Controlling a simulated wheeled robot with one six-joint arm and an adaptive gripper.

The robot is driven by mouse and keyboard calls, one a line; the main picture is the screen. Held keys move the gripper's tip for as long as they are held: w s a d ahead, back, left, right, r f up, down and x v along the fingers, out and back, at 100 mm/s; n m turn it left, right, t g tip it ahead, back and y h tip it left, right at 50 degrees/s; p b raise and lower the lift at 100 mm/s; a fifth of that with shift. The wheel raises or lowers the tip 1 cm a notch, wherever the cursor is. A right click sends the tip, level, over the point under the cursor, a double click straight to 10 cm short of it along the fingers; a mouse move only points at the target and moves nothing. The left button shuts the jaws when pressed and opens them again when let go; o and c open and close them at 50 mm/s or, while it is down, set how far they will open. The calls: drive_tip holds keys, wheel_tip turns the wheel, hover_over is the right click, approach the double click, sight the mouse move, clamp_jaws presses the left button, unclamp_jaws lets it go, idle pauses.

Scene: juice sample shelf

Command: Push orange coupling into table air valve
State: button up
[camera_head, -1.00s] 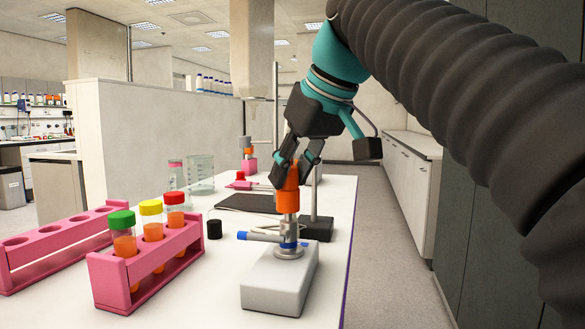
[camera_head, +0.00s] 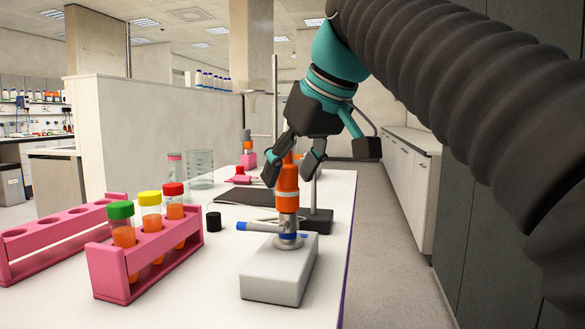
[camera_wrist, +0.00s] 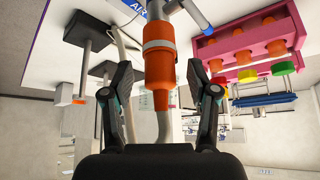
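The orange coupling (camera_head: 287,188) stands upright on top of the metal table air valve (camera_head: 288,240), which rises from a pale grey block (camera_head: 279,272). The valve has a blue lever end pointing left. My gripper (camera_head: 293,172) is just above and around the upper coupling, with its fingers spread apart. In the wrist view the orange coupling (camera_wrist: 159,68) with its grey band lies between the two open fingertips, with a gap on each side. A pale hose (camera_wrist: 163,128) runs from the coupling back toward my gripper. Whether the coupling is fully seated cannot be told.
A pink rack (camera_head: 140,262) with green, yellow and red capped tubes stands left of the valve. Another pink rack (camera_head: 60,235) is farther left. A black cap (camera_head: 214,221), dark stand base (camera_head: 317,220) and glass beaker (camera_head: 200,168) are nearby.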

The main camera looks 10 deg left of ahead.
drive_tip(key=v, duration=0.7)
drive_tip(key=s+d+f+m+t+h, duration=0.1)
drive_tip(key=d+f+m, duration=0.3)
drive_tip(key=f, duration=0.5)
drive_tip(key=s+d+f+m+h, duration=0.1)
drive_tip(key=d+f, duration=0.6)
drive_tip(key=f, duration=0.2)
drive_tip(key=s+d+f+m+h, duration=0.1)
drive_tip(key=s+d+f, duration=0.1)
drive_tip(key=f, duration=0.6)
drive_tip(key=s+d+f+m, duration=0.1)
drive_tip(key=s+d+f, duration=0.2)
drive_tip(key=f, duration=0.5)
drive_tip(key=s+d+f+m+h, duration=0.1)
drive_tip(key=s+d+f, duration=0.1)
drive_tip(key=s+f, duration=0.3)
wheel_tip(320, 180, down, 3)
drive_tip(key=shift+d+f+m+h, duration=0.15)
drive_tip(key=shift+m+h, duration=0.15)
drive_tip(key=shift+m, duration=0.1)
